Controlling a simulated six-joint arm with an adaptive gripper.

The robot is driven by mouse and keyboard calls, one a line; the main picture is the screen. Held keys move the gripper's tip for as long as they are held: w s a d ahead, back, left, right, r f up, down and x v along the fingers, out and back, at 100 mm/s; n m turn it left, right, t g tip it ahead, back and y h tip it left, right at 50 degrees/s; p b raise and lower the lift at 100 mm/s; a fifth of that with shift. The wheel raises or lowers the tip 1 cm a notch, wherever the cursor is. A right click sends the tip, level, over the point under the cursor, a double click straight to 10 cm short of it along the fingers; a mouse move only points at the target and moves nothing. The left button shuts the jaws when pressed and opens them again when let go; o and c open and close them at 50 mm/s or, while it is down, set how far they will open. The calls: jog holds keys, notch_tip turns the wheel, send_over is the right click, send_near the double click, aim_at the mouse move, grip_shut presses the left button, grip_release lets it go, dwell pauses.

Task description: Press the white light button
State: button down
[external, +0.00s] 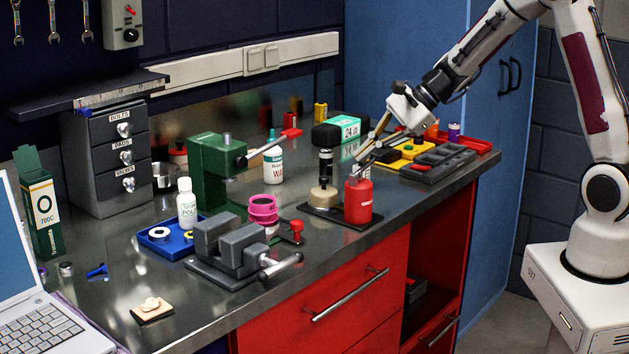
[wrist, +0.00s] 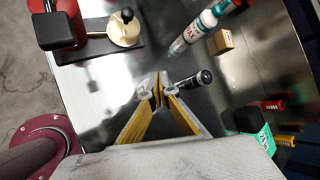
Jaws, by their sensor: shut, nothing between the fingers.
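A white switch plate (external: 262,57) with two rockers is set in the pale wall trunking behind the bench in the external view. I cannot tell whether a rocker is pressed, or which one is the light button. The plate does not show in the wrist view. My gripper (external: 362,157) is shut and empty above the right part of the bench, beside the red bottle, well to the right of and in front of the plate. Its fingertips (wrist: 153,91) meet over bare bench top in the wrist view.
Near my gripper stand a red bottle (external: 358,201), a black cylinder (external: 326,162), a white wax bottle (external: 273,168) and a green box (external: 336,131). A green press (external: 215,160) and grey vise (external: 229,240) stand farther left. A control box (external: 124,22) hangs upper left.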

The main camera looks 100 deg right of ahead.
jog(key=shift+r, duration=0.55)
jog(key=shift+r, duration=0.15)
dwell(0.4)
notch_tip(320, 180, up, 6)
jog(key=shift+f, duration=0.1)
dwell(0.8)
